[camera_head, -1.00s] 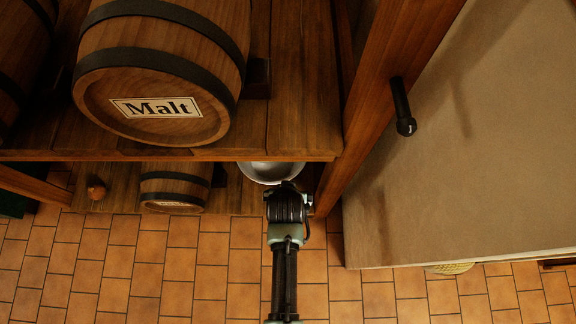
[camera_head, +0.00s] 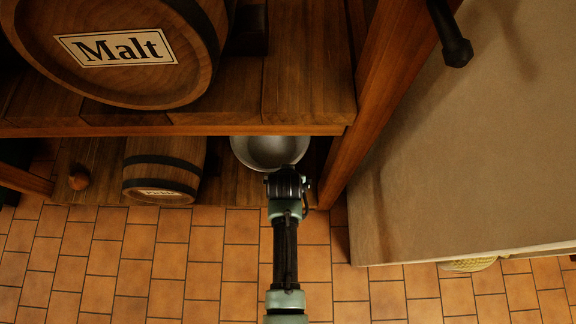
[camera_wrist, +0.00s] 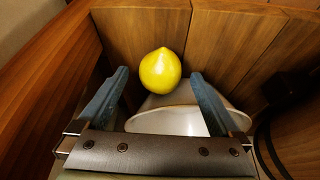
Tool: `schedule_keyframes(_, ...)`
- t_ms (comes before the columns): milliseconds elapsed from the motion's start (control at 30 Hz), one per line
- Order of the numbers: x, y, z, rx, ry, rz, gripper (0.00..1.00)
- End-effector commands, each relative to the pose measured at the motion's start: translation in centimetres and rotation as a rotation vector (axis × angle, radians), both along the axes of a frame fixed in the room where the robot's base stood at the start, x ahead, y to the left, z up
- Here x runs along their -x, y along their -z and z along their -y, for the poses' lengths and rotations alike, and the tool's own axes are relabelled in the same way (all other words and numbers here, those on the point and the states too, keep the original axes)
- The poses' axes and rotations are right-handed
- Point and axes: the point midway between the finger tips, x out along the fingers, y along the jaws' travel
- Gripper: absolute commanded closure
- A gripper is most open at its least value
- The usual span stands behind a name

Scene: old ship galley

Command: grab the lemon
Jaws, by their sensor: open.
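The yellow lemon (camera_wrist: 160,71) shows in the wrist view at upper middle, in front of wooden boards. Its lower side overlaps the edge of a grey metal bowl (camera_wrist: 170,122); I cannot tell if it touches it. My gripper (camera_wrist: 159,74) is open, with one blue-grey finger on each side of the lemon in the picture. The lemon looks beyond the fingertips, and nothing is held. In the head view the bowl (camera_head: 270,150) sits on the lower shelf, with my gripper (camera_head: 287,174) at its front. The lemon is not visible there.
The upper shelf (camera_head: 310,95) overhangs the bowl and carries a Malt barrel (camera_head: 125,75). A wooden post (camera_head: 375,95) stands close on the right. The tiled floor in front is clear.

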Motion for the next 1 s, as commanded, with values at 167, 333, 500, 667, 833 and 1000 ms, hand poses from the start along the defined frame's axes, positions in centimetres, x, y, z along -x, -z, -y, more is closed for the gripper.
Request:
schedule_keyframes(167,-0.5,1.14,0.04,0.0,0.001,0.001,0.0)
schedule_keyframes(333,-0.47,1.0,0.03,0.0,0.0,0.001,0.0)
schedule_keyframes(500,-0.45,1.0,0.02,0.0,0.0,0.0,0.29)
schedule_keyframes(667,-0.44,1.02,0.02,0.0,0.0,0.0,0.58)
schedule_keyframes(833,-0.43,1.02,0.02,0.0,0.0,0.0,0.88)
schedule_keyframes(1000,-0.46,1.0,0.02,-0.001,0.0,0.001,0.91)
